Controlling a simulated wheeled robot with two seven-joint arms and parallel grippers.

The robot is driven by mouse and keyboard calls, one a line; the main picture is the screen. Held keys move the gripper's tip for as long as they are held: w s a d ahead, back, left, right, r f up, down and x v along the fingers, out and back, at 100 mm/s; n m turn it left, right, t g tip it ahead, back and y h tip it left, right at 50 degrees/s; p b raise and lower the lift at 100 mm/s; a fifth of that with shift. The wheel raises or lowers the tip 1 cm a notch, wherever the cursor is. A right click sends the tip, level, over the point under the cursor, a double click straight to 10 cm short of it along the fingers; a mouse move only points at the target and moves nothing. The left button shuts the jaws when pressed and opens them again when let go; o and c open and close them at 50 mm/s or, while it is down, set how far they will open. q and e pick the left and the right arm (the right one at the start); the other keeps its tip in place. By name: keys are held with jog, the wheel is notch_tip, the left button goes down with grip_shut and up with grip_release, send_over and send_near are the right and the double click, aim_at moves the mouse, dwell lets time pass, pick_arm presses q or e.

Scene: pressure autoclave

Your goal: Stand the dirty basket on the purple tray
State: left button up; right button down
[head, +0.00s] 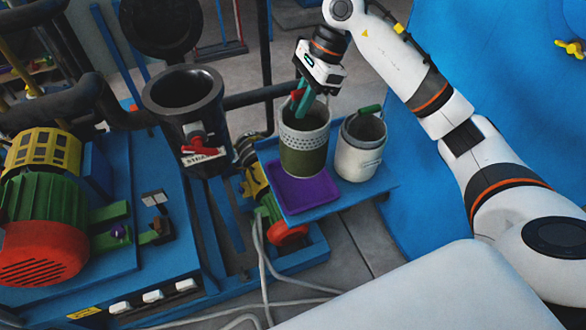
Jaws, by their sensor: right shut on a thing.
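The dirty basket (303,153), pale with a perforated upper band, a dark olive lower part and a red handle, is upright over the back part of the purple tray (301,194). Its base hides part of the tray; I cannot tell whether it touches the tray or hangs just above it. My right gripper (304,103), with teal fingers, reaches down at the basket's rim and is shut on its red handle. The fingers partly hide the handle. My left gripper is not in view.
A second pale basket (359,157) with a green handle stands close on the right, on the same blue shelf (338,204). The dark open autoclave vessel (192,110) is at the left. A green and red motor (42,232) and pale cables (263,262) lie lower left.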

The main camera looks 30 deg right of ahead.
aim_at(301, 122)
notch_tip(301, 122, down, 10)
jog(key=p, duration=0.3)
jog(key=shift+w+r, duration=0.15)
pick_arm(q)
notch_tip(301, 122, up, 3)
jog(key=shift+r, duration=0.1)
pick_arm(e)
jog(key=c, duration=1.8)
grip_release()
jog(key=shift+f, duration=0.25)
jog(key=shift+c, duration=0.2)
jog(key=o, duration=0.4)
jog(key=shift+r, duration=0.1)
jog(key=shift+o, duration=0.2)
